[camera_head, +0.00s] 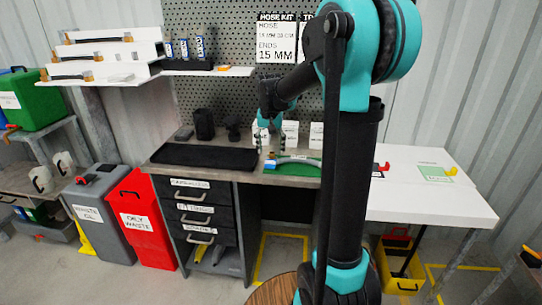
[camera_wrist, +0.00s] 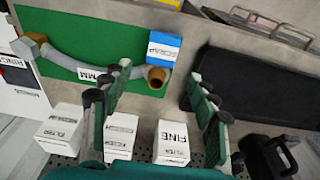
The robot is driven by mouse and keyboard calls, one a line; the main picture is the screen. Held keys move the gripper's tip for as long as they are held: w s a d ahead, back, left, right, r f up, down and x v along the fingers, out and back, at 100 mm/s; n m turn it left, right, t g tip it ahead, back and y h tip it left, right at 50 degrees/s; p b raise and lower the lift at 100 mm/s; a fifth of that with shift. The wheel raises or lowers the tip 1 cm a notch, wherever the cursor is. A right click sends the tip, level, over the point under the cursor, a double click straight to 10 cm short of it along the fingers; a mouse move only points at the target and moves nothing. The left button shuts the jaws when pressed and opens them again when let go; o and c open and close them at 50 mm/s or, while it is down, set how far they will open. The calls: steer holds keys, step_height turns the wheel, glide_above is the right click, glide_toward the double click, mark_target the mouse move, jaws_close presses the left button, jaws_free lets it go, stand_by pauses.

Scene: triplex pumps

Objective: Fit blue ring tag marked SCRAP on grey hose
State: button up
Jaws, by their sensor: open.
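The grey hose (camera_wrist: 88,66) lies curved on a green mat (camera_wrist: 90,28), with a brass-coloured fitting at each end. It also shows in the head view (camera_head: 299,159). The blue tag (camera_wrist: 164,48), with SCRAP on its white face, is at the hose's right end in the wrist view, by the fitting. I cannot tell whether it is around the hose or only against it. It also shows in the head view (camera_head: 269,164). My gripper (camera_wrist: 160,80) is open and empty, its fingers spread on either side of the tag end. In the head view my gripper (camera_head: 265,151) points down above the bench.
A white table (camera_head: 420,205) stands at right, and a pegboard (camera_head: 225,95) rises behind.

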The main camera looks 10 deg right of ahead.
mark_target(270, 163)
step_height(270, 163, up, 8)
steer(key=s, duration=0.1)
steer(key=shift+a+f, duration=0.15)
steer(key=shift+f, duration=0.05)
steer(key=shift+s, duration=0.1)
steer(key=s+d+f+n+t, duration=0.1)
steer(key=s+d+f, duration=0.1)
steer(key=s+f, duration=0.8)
steer(key=s+d+f+n+t, duration=0.1)
steer(key=s+d+f+n, duration=0.1)
steer(key=s+f, duration=0.8)
steer(key=s, duration=0.5)
steer(key=shift+s+f+n+y, duration=0.2)
steer(key=shift+s+n+y, duration=0.1)
steer(key=shift+s, duration=0.05)
steer(key=shift+c, duration=0.3)
